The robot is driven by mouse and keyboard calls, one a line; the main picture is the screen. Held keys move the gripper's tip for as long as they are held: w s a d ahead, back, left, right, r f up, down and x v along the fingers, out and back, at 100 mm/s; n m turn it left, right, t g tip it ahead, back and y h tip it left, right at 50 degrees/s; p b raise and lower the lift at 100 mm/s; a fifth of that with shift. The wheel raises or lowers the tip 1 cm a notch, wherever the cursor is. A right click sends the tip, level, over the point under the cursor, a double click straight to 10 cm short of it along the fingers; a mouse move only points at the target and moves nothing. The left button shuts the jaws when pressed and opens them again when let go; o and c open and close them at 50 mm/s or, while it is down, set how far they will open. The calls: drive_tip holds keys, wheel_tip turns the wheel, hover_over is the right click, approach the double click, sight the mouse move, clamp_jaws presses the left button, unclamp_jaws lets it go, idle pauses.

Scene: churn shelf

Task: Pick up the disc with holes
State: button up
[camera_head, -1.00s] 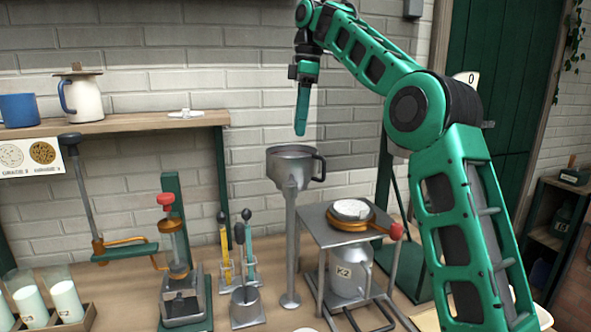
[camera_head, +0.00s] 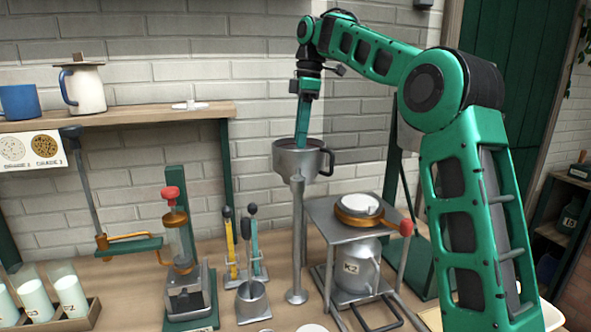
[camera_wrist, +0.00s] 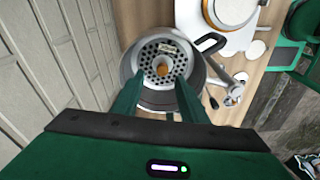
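The disc with holes (camera_wrist: 178,62) lies inside a grey metal pot (camera_head: 291,160), with a small orange-brown knob (camera_wrist: 161,70) at its middle and a pale label near its edge. The pot wall hides the disc in the head view. My gripper (camera_wrist: 158,88) points down over the pot.
The pot has a dark side handle (camera_head: 328,161) and stands on a thin metal post (camera_head: 297,240). A metal stand (camera_head: 330,222) with a can (camera_head: 357,266) is to the right. A wooden shelf (camera_head: 130,118) is at left. The brick wall is close behind.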

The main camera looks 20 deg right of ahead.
drive_tip(key=f, duration=0.4)
drive_tip(key=shift+s+a+f, duration=0.1)
drive_tip(key=shift+a+f, duration=0.1)
drive_tip(key=shift+f, duration=0.2)
clamp_jaws()
